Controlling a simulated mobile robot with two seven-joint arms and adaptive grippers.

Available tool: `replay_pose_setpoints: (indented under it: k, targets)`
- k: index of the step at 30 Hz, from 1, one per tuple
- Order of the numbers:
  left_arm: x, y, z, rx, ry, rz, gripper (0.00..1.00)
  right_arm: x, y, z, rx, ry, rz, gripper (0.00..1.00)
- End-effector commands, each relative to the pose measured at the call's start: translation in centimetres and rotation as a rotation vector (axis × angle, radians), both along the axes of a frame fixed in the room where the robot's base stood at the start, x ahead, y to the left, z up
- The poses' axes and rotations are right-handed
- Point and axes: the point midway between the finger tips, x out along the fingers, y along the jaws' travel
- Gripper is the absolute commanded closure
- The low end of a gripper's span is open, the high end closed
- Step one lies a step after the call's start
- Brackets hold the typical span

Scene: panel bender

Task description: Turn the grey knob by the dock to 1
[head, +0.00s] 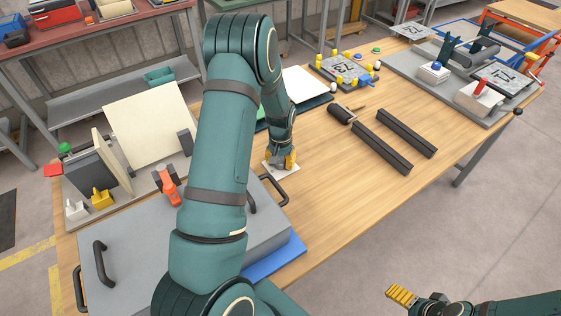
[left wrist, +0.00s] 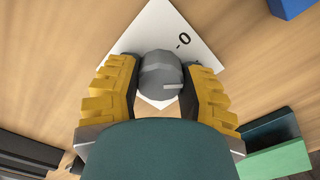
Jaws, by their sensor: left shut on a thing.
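The grey knob (left wrist: 161,76) stands on a white plate (left wrist: 178,22) on the wooden table. A "0" with a tick (left wrist: 182,41) is printed on the plate; no 1 is visible, and part of the plate is hidden. A pale line on the knob points to the right in the left wrist view. My left gripper (head: 281,160) is shut on the knob, with one yellow finger on each side. In the head view the plate (head: 285,170) shows under the fingers and the knob is mostly hidden. My right gripper (head: 402,295) is off the table's front edge, away from the knob.
A grey box with black handles (head: 270,228) stands close to the plate's near side. Two dark bars (head: 381,146) lie to the right. A panel marked 73 (head: 348,70) lies farther back. The table's right front area is clear.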

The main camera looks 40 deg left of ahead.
Motion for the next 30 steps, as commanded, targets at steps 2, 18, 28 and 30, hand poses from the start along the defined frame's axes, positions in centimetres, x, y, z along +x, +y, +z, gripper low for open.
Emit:
replay_pose_setpoints:
  k: [2,18,28,30]
  targets:
    - [0.1,0.0,0.0,0.001,-0.002,-0.003,0.95,0.0,0.0,0.0,0.0,0.0,0.0,0.14]
    - [0.0,0.0,0.0,0.0,-0.001,-0.003,0.26,0.0,0.0,0.0,0.0,0.0,0.0,0.14]
    - [0.1,0.0,1.5,0.001,-0.004,-0.003,0.26,0.0,0.0,0.0,0.0,0.0,0.0,0.14]
    - [0.1,0.0,2.7,0.001,-0.004,-0.003,0.26,0.0,0.0,0.0,0.0,0.0,0.0,0.14]
